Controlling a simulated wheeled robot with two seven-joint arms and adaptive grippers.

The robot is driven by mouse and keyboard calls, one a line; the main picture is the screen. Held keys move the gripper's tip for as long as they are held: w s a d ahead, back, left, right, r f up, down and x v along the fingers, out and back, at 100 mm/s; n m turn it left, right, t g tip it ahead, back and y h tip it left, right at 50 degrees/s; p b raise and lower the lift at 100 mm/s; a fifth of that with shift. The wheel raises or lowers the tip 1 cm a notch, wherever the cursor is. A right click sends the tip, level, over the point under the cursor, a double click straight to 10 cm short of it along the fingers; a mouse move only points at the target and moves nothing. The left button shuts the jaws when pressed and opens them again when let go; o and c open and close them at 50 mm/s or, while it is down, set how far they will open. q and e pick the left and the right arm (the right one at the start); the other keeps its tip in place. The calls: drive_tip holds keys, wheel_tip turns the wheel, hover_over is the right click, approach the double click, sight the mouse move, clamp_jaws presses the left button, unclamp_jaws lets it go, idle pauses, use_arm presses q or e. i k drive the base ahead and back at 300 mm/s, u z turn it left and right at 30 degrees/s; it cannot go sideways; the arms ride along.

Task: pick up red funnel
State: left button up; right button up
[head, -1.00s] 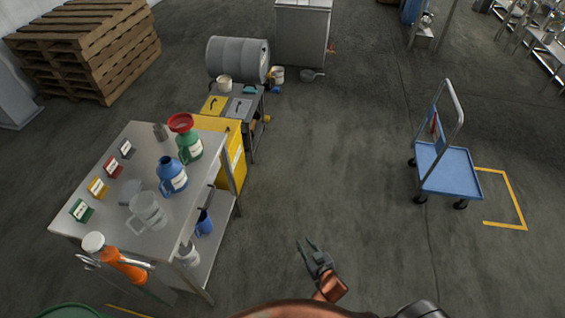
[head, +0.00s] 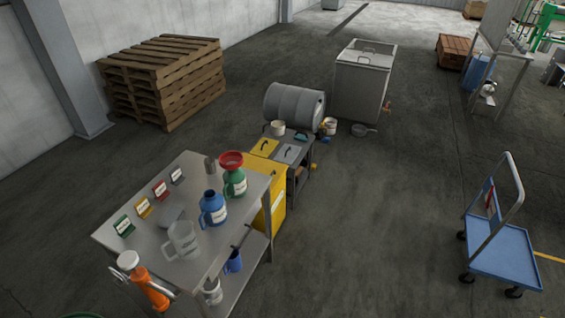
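The red funnel (head: 231,159) sits on top of a green jug (head: 235,182) with a white label. The jug stands near the far right corner of the steel table (head: 158,238). A blue jug (head: 213,209) and a clear pitcher (head: 183,241) stand nearer on the same table. Neither of my grippers shows in the head view now.
Small coloured label stands (head: 143,207) line the table's left side. A blue cart (head: 502,257) is at right, with clear floor between.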

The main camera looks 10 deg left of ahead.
sight(231, 160)
drive_tip(key=z, duration=0.45)
drive_tip(key=i, duration=1.65)
drive_tip(key=u, duration=2.2)
